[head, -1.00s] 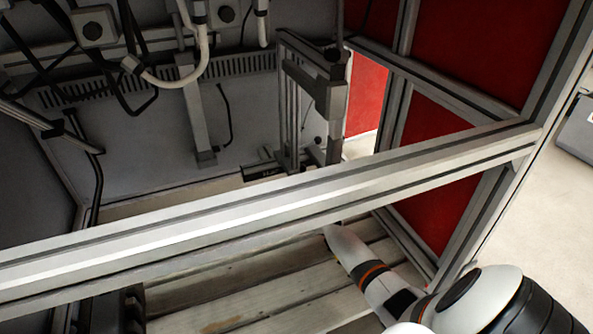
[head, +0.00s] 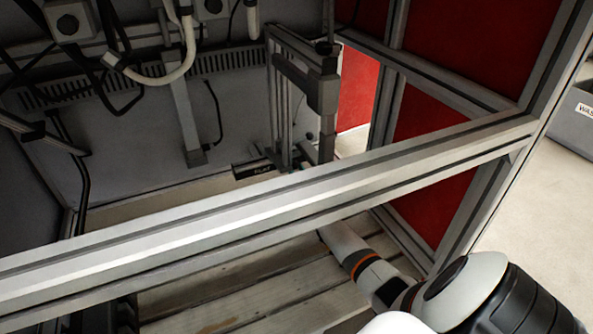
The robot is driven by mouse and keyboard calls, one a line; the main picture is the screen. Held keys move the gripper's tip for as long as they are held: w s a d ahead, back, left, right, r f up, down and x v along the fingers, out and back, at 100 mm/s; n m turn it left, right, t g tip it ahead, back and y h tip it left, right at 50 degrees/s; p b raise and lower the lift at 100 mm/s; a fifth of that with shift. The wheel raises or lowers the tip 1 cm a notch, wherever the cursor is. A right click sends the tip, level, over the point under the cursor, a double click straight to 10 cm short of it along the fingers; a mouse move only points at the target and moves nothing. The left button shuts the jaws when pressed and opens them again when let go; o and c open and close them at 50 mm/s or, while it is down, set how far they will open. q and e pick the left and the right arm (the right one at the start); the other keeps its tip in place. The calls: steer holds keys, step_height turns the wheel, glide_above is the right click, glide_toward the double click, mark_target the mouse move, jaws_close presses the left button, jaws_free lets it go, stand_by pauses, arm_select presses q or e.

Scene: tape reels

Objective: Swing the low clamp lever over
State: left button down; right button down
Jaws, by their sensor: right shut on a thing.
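My right arm (head: 352,255) comes in from the lower right and passes under the long aluminium beam, reaching into the machine frame. My right gripper (head: 307,156) is mostly hidden by the beam, low beside the upright clamp post. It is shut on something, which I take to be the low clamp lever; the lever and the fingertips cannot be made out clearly. A dark grey clamp body (head: 308,84) hangs on the upright post above. A dark labelled block (head: 258,169) sits low to the left. My left gripper is not in view.
Wooden slats (head: 230,290) lie below. Red panels (head: 455,50) close the right side. Cables and a pale hose (head: 165,75) hang at the upper left.

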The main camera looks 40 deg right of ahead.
steer(key=shift+w+a+f+m+p, duration=0.15)
steer(key=shift+a+m+p, duration=0.2)
steer(key=shift+a+m, duration=0.2)
steer(key=shift+w+a+f+m+p, duration=0.15)
steer(key=shift+a+m+p, duration=0.2)
steer(key=shift+m, duration=0.3)
steer(key=c, duration=1.1)
jaws_free()
steer(key=shift+c, duration=0.2)
steer(key=shift+r, duration=0.1)
